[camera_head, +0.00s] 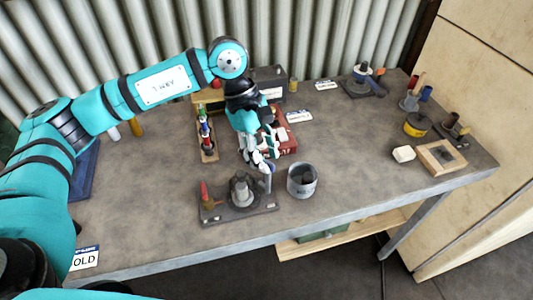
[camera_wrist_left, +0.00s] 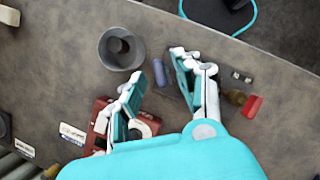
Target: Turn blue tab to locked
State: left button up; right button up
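A dark plate (camera_head: 238,212) near the table's front edge carries a grey round fixture (camera_head: 242,190) and a red upright tab (camera_head: 204,193). A small blue tab (camera_head: 267,183) stands at the plate's right end. In the left wrist view the blue tab (camera_wrist_left: 160,72) shows between the fingertips, and the red tab (camera_wrist_left: 252,106) lies to the right. My left gripper (camera_head: 262,165) is open above the blue tab; it also shows in the wrist view (camera_wrist_left: 158,68). I see no clear contact. A finger hides part of the plate in the wrist view. My right gripper is not in view.
A grey cup (camera_head: 302,182) stands close right of the blue tab. A red box (camera_head: 285,140) and a rack of coloured pieces (camera_head: 207,140) lie behind my gripper. A wooden frame (camera_head: 440,156) and a white block (camera_head: 403,153) are at right. The table's front left is mostly clear.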

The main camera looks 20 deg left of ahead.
pick_arm(q)
jog(key=shift+d+f, duration=0.25)
jog(key=shift+f, duration=0.35)
grip_shut()
